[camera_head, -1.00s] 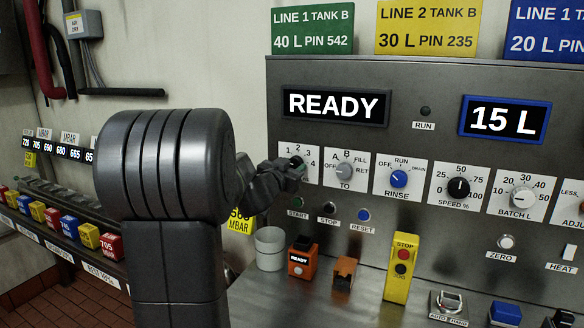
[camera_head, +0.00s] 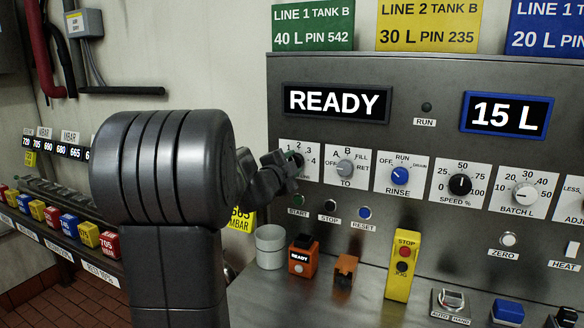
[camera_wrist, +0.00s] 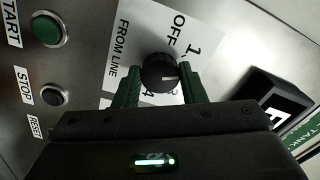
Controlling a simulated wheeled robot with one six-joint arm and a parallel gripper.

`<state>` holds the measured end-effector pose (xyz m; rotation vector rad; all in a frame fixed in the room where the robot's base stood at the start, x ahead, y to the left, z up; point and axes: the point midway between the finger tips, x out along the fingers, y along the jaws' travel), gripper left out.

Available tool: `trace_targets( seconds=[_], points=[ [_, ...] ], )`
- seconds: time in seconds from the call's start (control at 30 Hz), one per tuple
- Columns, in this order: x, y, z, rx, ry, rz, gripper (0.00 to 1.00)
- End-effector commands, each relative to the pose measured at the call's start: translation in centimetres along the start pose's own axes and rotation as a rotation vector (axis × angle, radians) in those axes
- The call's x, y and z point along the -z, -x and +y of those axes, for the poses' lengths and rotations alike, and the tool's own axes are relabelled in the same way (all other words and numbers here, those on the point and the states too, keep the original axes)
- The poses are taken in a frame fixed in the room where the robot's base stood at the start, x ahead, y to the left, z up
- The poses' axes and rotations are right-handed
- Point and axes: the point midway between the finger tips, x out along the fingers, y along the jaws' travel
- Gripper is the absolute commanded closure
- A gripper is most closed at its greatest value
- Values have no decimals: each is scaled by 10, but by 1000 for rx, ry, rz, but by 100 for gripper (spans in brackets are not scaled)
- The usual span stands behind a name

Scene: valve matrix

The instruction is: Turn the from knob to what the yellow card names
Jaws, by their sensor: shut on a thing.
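The yellow card (camera_head: 427,27) at the top reads "LINE 2 TANK B, 30 L PIN 235". The black from knob (camera_wrist: 159,70) sits on a white plate (camera_wrist: 140,30) marked "FROM LINE" in the wrist view. My gripper (camera_wrist: 160,84) is shut on this knob, one green finger on each side. In the head view my gripper (camera_head: 290,170) covers most of the knob.
The grey TO knob (camera_head: 345,168) and blue RINSE knob (camera_head: 399,176) are close on the right. START (camera_head: 303,213), STOP (camera_head: 330,207) and RESET (camera_head: 364,213) buttons lie just below. A display (camera_head: 335,104) above reads "READY". Orange blocks and a grey cup (camera_head: 270,247) stand on the ledge.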

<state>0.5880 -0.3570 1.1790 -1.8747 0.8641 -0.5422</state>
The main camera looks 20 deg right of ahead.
Motion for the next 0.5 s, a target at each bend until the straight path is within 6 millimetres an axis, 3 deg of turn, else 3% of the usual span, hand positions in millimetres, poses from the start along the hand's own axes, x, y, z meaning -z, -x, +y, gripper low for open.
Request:
trace_targets(
  seconds=[0.5],
  points=[
    [-1,0,1,-2,-366,-1,86]
  ],
)
